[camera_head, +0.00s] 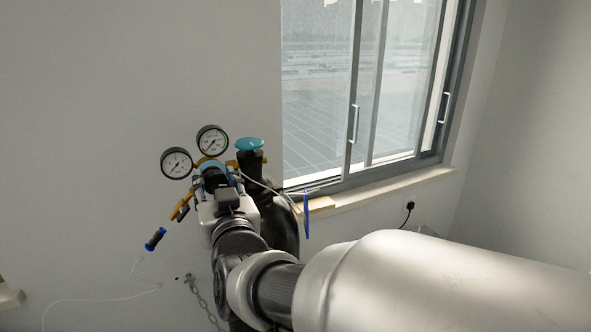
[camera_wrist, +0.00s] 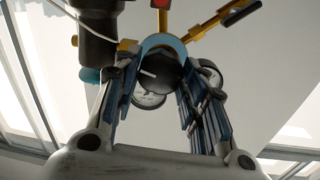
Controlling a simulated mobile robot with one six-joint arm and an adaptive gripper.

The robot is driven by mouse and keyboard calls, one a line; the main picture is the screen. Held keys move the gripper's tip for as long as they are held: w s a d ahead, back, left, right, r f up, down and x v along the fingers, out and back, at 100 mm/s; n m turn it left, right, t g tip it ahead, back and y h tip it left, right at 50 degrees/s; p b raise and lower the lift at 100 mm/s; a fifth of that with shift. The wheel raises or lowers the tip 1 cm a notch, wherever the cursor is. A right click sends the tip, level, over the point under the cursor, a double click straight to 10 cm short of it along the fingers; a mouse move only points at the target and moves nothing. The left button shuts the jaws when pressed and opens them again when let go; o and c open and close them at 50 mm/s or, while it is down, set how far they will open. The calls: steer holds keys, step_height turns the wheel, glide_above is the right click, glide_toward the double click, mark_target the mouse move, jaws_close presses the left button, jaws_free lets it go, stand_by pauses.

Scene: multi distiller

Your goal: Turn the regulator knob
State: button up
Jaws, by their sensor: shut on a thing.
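The regulator knob (camera_wrist: 160,66) is dark and round with a white mark, seen end-on between the fingers in the wrist view. A light blue ring (camera_wrist: 158,41) shows behind it. My gripper (camera_wrist: 157,78) is shut on the knob, with one finger on each side. In the head view my gripper (camera_head: 214,182) reaches the regulator from below, and the wrist partly hides the knob. Two round gauges stand above it, the left gauge (camera_head: 176,163) and the right gauge (camera_head: 212,140).
A dark gas cylinder (camera_head: 284,222) with a teal valve handle (camera_head: 249,144) stands right of the regulator. A hose end with blue bands (camera_head: 155,239) hangs at left, and a chain (camera_head: 203,301) hangs below. A window (camera_head: 325,115) and its sill (camera_head: 400,188) lie right.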

steer(key=n+b, duration=0.1)
steer(key=n, duration=0.4)
steer(key=shift+f, duration=0.1)
steer(key=n+b, duration=0.1)
steer(key=n, duration=0.3)
steer(key=shift+a+n+y, duration=0.1)
steer(key=shift+n+y, duration=0.2)
steer(key=shift+n, duration=0.1)
steer(key=n+b, duration=0.1)
steer(key=n, duration=0.4)
steer(key=shift+f+n+y, duration=0.1)
steer(key=shift+n+y, duration=0.2)
steer(key=shift+n, duration=0.1)
steer(key=shift+n+b, duration=0.7)
steer(key=shift+n, duration=1.8)
steer(key=shift+y, duration=0.3)
steer(key=o, duration=1.1)
steer(key=shift+c, duration=0.2)
